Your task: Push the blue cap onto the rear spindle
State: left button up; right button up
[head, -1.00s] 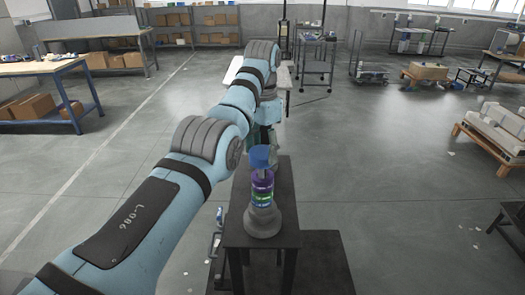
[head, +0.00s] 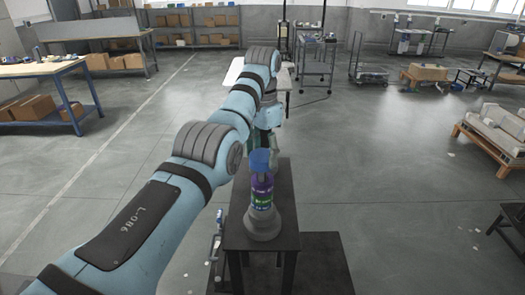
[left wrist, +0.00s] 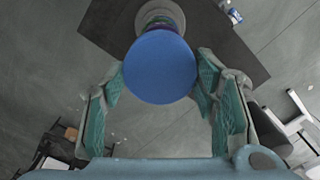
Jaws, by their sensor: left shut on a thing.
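The blue cap (head: 260,162) sits at the top of an upright spindle with a flared grey base (head: 264,226). Purple, green and blue bands (head: 262,195) circle the spindle just below the cap. I cannot tell whether the cap is fully seated. My left gripper (left wrist: 162,68) is shut on the cap; in the left wrist view its two fingers flank the round blue top (left wrist: 160,66). In the head view the fingers are mostly hidden behind the cap and arm. Only one spindle shows, so I cannot tell whether it is the rear one. My right gripper is not in view.
The spindle stands on a narrow dark table (head: 238,232) with a lower dark platform (head: 322,262) at its right. A pale table (head: 234,72) stands beyond my arm. A workbench (head: 50,68) is at the left. Open floor lies to the right.

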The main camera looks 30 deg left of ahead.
pick_arm(q)
jog(key=shift+f+b, duration=0.95)
jog(key=shift+f, duration=0.45)
jog(key=o, duration=1.2)
jog(key=shift+o, duration=0.2)
